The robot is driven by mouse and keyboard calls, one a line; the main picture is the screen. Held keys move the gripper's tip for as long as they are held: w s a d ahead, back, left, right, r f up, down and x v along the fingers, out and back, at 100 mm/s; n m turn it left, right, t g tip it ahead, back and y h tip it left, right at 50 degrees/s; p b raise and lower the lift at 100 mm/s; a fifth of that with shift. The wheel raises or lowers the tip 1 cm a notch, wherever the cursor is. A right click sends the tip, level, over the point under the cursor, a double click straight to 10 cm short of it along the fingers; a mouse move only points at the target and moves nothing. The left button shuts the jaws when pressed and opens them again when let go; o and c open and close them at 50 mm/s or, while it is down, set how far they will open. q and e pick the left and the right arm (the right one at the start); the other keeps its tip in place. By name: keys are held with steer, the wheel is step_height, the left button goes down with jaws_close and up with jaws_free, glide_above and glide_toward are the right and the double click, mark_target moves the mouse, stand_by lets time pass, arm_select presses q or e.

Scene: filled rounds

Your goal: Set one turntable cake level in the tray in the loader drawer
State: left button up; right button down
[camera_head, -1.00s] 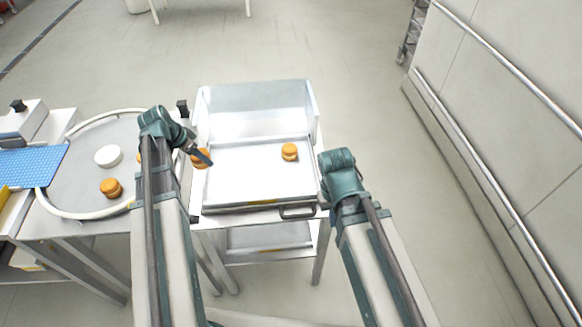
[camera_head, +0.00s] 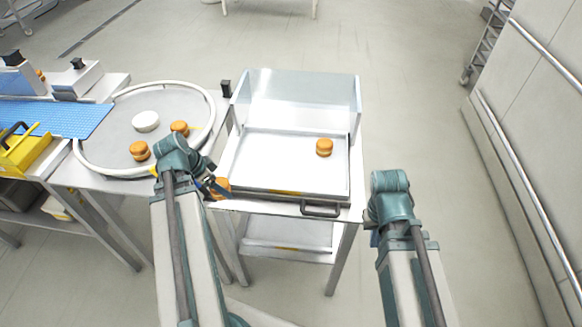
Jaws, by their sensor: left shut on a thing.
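My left gripper (camera_head: 216,187) is shut on an orange-brown cake (camera_head: 222,186), partly hidden by the gripper, at the front left corner of the tray. Whether this cake touches the tray rim cannot be told. The pale tray (camera_head: 262,176) lies in the loader drawer (camera_head: 290,204), which has a dark front handle. One cake (camera_head: 324,147) sits in the tray, right of its middle. Two more cakes, one at the front (camera_head: 139,151) and one further right (camera_head: 180,128), are on the grey turntable (camera_head: 118,133). My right gripper (camera_head: 371,226) is mostly hidden by its wrist, right of the drawer.
A white round piece (camera_head: 146,121) sits on the turntable, inside a pale curved rail (camera_head: 92,166). A blue mat belt (camera_head: 55,118) and a yellow box (camera_head: 25,154) lie at the left. A clear guard (camera_head: 298,98) stands behind the tray. Much of the tray is bare.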

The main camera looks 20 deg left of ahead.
arm_select(q)
steer(key=shift+w, duration=0.35)
steer(key=b, duration=0.1)
glide_toward(259, 169)
steer(key=shift+w+d+f, duration=0.5)
steer(key=shift+w+f, duration=0.3)
steer(key=shift+f, duration=0.05)
steer(key=shift+w+d, duration=0.1)
steer(key=shift+w, duration=0.45)
steer(key=f+b, duration=0.1)
steer(key=b, duration=0.1)
steer(key=f+b, duration=0.2)
steer(key=shift+s+f, duration=0.2)
steer(key=shift+f, duration=0.1)
steer(key=shift+f, duration=0.15)
steer(key=o, duration=0.7)
steer(key=shift+o, duration=0.3)
